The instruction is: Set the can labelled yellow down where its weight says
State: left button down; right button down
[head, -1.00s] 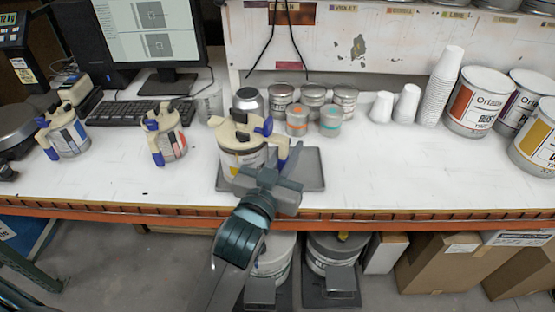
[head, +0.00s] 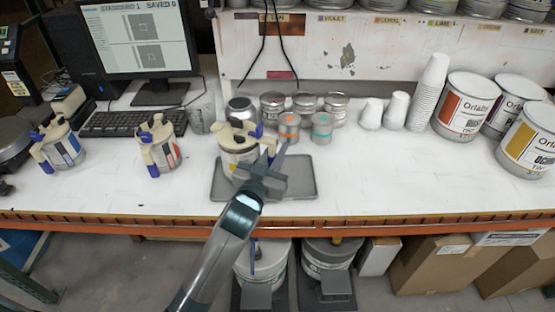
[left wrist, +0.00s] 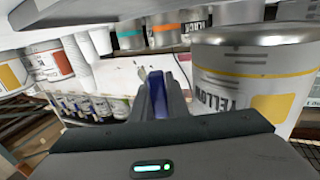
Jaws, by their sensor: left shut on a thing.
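The yellow can (head: 237,165) has a cream lid with blue parts and is upright at the left part of the grey tray (head: 300,190). I cannot tell whether its base touches the tray. In the left wrist view the can (left wrist: 245,85) fills the right side, its YELLOW lettering inverted. My left gripper (head: 277,160) is at the can's front right side. In the left wrist view the gripper (left wrist: 160,92) is shut on a blue part, seemingly the can's handle. The grip is partly hidden in the head view. My right gripper is not in view.
Two similar lidded cans (head: 60,147) (head: 160,146) stand at left. Paper cups (head: 428,95) and large paint tins (head: 466,106) are at right. The white bench (head: 390,175) right of the tray is clear.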

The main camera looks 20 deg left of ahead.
pick_arm(q)
jog(key=shift+f+p, duration=0.55)
jog(key=shift+f, duration=1.5)
jog(key=c, duration=2.2)
grip_release()
jog(key=shift+f, duration=0.15)
jog(key=o, duration=0.5)
jog(key=shift+s+r, duration=0.1)
jog(key=shift+r, duration=0.1)
